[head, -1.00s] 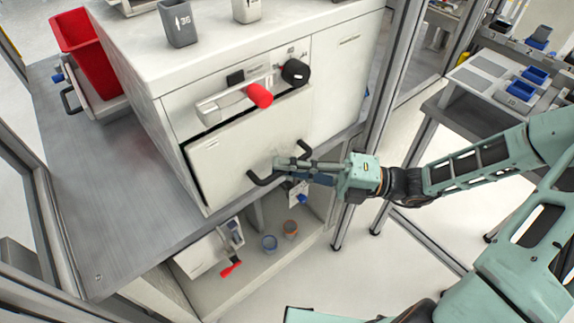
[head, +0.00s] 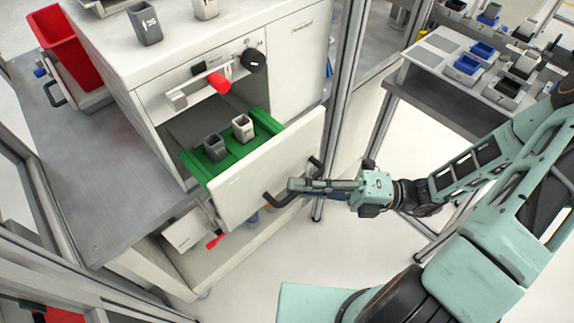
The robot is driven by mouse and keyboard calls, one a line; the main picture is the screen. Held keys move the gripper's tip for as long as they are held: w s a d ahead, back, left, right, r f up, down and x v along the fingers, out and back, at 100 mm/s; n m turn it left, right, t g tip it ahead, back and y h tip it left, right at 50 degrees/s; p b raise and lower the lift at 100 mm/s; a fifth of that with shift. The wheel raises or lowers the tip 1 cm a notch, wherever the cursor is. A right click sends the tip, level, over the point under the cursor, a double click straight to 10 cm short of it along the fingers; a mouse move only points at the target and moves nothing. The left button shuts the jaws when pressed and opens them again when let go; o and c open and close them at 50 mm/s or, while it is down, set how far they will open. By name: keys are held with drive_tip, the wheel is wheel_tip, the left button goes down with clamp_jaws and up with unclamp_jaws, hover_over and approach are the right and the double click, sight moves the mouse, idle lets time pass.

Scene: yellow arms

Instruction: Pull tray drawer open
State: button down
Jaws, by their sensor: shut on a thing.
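The tray drawer (head: 270,172) is a white-fronted drawer in the white cabinet and stands pulled well out. Its green tray (head: 258,146) shows inside, with a dark grey cup (head: 215,147) and a light grey cup (head: 242,127) on it. The dark handle (head: 281,201) is on the drawer front. My gripper (head: 294,185) is shut on the handle, coming from the right. The fingers hide the middle of the handle.
The white cabinet (head: 120,45) has a red-ended lever (head: 219,83) and a black knob (head: 254,61) above the drawer. A red bin (head: 68,48) stands at left. A metal frame post (head: 345,95) is close behind my gripper. Floor is free in front.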

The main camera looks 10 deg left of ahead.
drive_tip(key=s+d+p, duration=0.2)
drive_tip(key=s+d, duration=0.6)
drive_tip(key=d, duration=0.2)
drive_tip(key=shift+s, duration=0.3)
drive_tip(key=shift+d, duration=0.1)
drive_tip(key=c, duration=2)
unclamp_jaws()
drive_tip(key=d, duration=0.4)
drive_tip(key=d+f, duration=0.1)
drive_tip(key=d, duration=0.3)
drive_tip(key=w+d, duration=0.1)
drive_tip(key=d, duration=0.3)
drive_tip(key=shift+f, duration=0.3)
drive_tip(key=shift+a, duration=0.1)
